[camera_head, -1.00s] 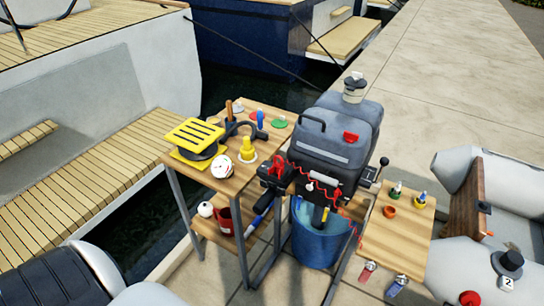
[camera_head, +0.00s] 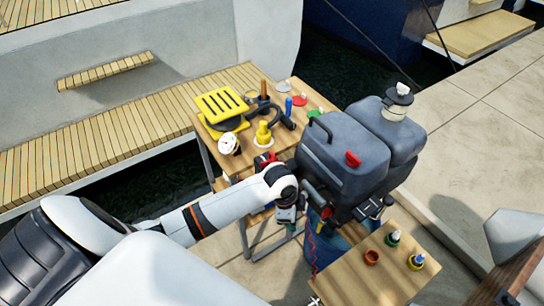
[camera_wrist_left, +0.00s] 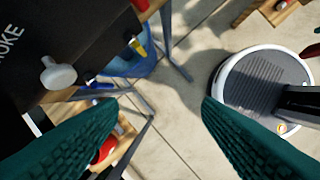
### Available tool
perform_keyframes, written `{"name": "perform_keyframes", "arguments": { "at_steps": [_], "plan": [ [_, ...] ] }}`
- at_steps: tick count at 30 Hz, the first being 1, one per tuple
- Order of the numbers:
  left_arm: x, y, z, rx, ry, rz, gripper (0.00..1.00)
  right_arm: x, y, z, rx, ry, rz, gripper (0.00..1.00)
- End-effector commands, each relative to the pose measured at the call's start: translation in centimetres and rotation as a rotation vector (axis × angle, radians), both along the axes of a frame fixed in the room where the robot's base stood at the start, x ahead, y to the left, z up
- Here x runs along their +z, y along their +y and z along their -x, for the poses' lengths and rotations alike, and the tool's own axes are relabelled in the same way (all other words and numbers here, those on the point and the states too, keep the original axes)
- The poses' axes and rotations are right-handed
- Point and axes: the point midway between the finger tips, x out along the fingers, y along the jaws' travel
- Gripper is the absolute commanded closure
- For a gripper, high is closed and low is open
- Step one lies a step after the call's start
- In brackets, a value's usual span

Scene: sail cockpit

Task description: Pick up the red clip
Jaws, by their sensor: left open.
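I cannot pick out the red clip for certain. A thin red cord (camera_head: 312,243) hangs below the dark grey outboard motor (camera_head: 345,165) in the head view, and a small red piece (camera_head: 326,213) shows by its lower front. In the left wrist view the motor's black side (camera_wrist_left: 70,45) with a grey knob fills the upper left, and a small red and yellow part (camera_wrist_left: 136,46) shows beyond it. My left gripper (camera_head: 289,217) is in front of the motor's lower side. In the left wrist view its teal fingers (camera_wrist_left: 160,108) are wide apart with nothing between them.
A wooden table (camera_head: 235,85) with a yellow slotted item (camera_head: 221,104) and a gauge stands behind my left arm. A blue bucket (camera_wrist_left: 125,66) is below the motor.

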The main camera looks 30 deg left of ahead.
Motion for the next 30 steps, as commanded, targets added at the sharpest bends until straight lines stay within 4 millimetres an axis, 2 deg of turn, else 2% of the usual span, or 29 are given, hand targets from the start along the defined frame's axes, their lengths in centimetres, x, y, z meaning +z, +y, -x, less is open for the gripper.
{"name": "perform_keyframes", "arguments": {
  "at_steps": [1, 3, 7, 9, 14, 21, 25, 27, 30],
  "plan": [
    [2.3, -0.3, -0.1, -0.062, -0.007, -0.011, 0.41, 0.3, 0.0, 0.1, 0.0, 0.001, -0.001, 1.0],
    [4.8, -0.7, 0.1, -0.146, -0.007, -0.027, 0.41, 0.5, 0.0, 0.1, 0.0, 0.002, -0.001, 1.0],
    [9.6, -0.8, 0.5, -0.327, -0.004, -0.077, 0.41, 0.9, -0.1, 0.1, -0.001, 0.001, 0.001, 1.0],
    [11.3, -0.3, 0.4, -0.415, 0.008, -0.107, 0.41, 1.0, -0.3, -0.1, -0.001, -0.002, 0.004, 1.0],
    [13.8, 2.1, -1.4, -0.561, 0.038, -0.163, 0.41, 1.0, -0.9, -0.6, -0.005, -0.01, 0.011, 1.0],
    [18.4, 7.3, -5.0, -0.723, 0.085, -0.216, 0.41, 1.0, -1.2, -0.7, -0.005, -0.011, 0.014, 1.0],
    [21.1, 10.2, -6.4, -0.788, 0.103, -0.224, 0.41, 1.0, -1.1, -0.7, -0.005, -0.012, 0.013, 1.0],
    [22.2, 11.2, -6.7, -0.811, 0.109, -0.221, 0.41, 1.0, -1.1, -0.7, -0.004, -0.012, 0.013, 1.0],
    [22.3, 11.8, -6.9, -0.827, 0.115, -0.218, 0.41, 1.2, -1.1, -0.7, -0.004, -0.012, 0.012, 1.0]
  ]
}}
